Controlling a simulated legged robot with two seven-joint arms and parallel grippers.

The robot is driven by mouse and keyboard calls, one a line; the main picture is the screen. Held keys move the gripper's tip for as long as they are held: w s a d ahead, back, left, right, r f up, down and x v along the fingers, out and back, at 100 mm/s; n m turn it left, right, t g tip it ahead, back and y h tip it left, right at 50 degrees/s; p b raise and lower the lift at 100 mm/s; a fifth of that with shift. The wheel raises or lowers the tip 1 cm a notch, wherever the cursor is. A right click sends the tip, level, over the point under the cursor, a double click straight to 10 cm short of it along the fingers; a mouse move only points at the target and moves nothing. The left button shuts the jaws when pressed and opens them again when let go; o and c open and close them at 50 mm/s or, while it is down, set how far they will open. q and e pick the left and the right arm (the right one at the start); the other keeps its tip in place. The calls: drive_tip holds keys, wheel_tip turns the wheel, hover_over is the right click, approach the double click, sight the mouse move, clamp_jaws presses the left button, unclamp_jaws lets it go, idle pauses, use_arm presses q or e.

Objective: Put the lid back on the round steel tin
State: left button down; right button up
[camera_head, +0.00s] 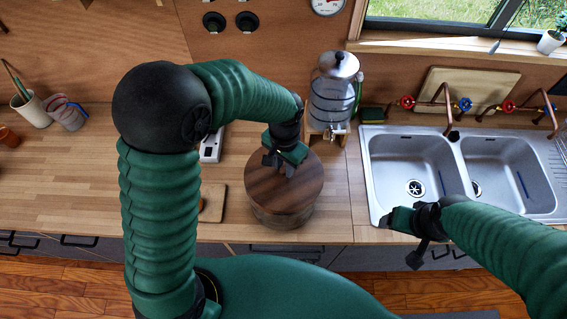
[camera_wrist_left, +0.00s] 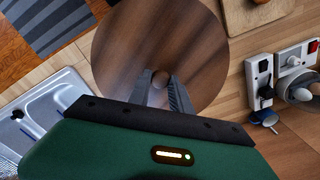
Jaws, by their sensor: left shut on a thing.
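I cannot tell whether the lid rests fully on the rim. My left gripper (camera_head: 279,165) is above the lid, shut on its small round knob (camera_wrist_left: 160,77). The lid fills the middle of the left wrist view (camera_wrist_left: 200,50) and hides the container there.
A glass dispenser with a steel lid (camera_head: 335,88) stands just behind the container. A double sink (camera_head: 411,160) is to the right. A small wooden board (camera_head: 213,203) and a white power strip (camera_head: 211,148) lie to the left. The counter farther left is mostly clear.

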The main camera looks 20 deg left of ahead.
use_arm(q)
drive_tip(key=shift+a, duration=0.2)
idle(0.4)
drive_tip(key=c, duration=1.1)
unclamp_jaws()
drive_tip(key=o, duration=0.5)
wheel_tip(320, 180, up, 7)
drive_tip(key=p, duration=0.6)
drive_tip(key=shift+p, duration=0.3)
